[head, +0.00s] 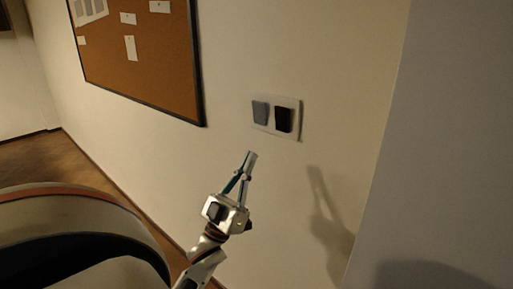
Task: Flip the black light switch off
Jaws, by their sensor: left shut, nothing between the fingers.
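The black light switch (283,119) is the right one of two rockers on a white wall plate (299,122). A grey switch (260,112) sits beside it on the left. My left gripper (251,156) is shut and empty, with its fingers pointing up, below the plate in the picture. Its tips appear apart from the switches, nearer the grey one. I cannot tell how far they are from the wall. My right gripper is not in view.
A cork board (145,52) with pinned papers hangs on the wall to the upper left. A wall corner (385,145) stands to the right of the plate. The wall around the plate is clear. Wooden floor (75,160) shows at the left.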

